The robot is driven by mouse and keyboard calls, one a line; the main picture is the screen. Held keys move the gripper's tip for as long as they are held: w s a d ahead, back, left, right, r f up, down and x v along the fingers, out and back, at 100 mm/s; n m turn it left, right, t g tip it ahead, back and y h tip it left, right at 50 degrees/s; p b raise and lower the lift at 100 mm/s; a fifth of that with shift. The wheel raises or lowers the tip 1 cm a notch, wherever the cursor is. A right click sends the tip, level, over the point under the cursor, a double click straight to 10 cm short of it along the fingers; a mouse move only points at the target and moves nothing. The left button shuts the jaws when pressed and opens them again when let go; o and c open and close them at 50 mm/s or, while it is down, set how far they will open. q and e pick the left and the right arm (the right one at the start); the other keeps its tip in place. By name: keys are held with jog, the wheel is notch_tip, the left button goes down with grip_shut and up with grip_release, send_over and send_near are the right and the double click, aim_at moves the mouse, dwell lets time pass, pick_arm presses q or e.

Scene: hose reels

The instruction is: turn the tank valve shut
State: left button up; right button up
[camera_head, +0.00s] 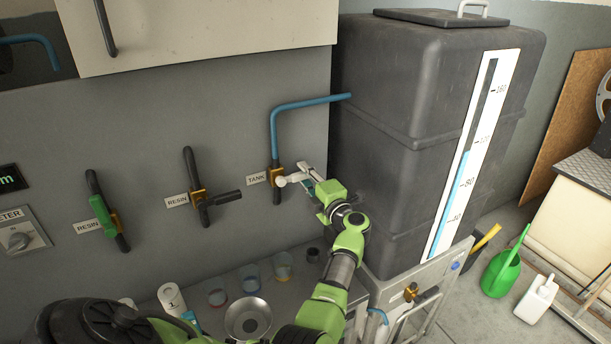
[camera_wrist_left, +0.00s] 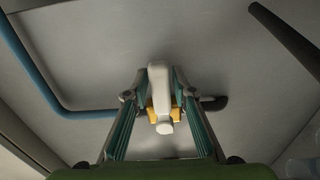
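The tank valve (camera_head: 276,178) sits on the blue pipe at the wall, beside the label TANK. It has a brass body and a pale lever handle (camera_head: 291,180) that points away from the wall to the right. My left gripper (camera_head: 306,182) is at this handle. In the left wrist view the handle (camera_wrist_left: 160,90) stands between the two fingers of my left gripper (camera_wrist_left: 160,78), in front of the brass body (camera_wrist_left: 176,113). The fingertips are close along both sides; whether they press on it I cannot tell. My right gripper is not in view.
The dark tank (camera_head: 395,130) with its level gauge (camera_head: 470,160) stands right of the valve. Two resin valves (camera_head: 203,196) (camera_head: 105,212) are on the wall to the left. Cups and a metal bowl (camera_head: 248,317) stand on the bench below. A cabinet (camera_head: 200,30) hangs above.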

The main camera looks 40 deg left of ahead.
pick_arm(q)
jog(key=shift+f, duration=0.1)
jog(key=shift+r, duration=0.3)
notch_tip(320, 180, up, 10)
jog(key=shift+a+f, duration=0.1)
jog(key=shift+f, duration=0.15)
jog(key=shift+r, duration=0.1)
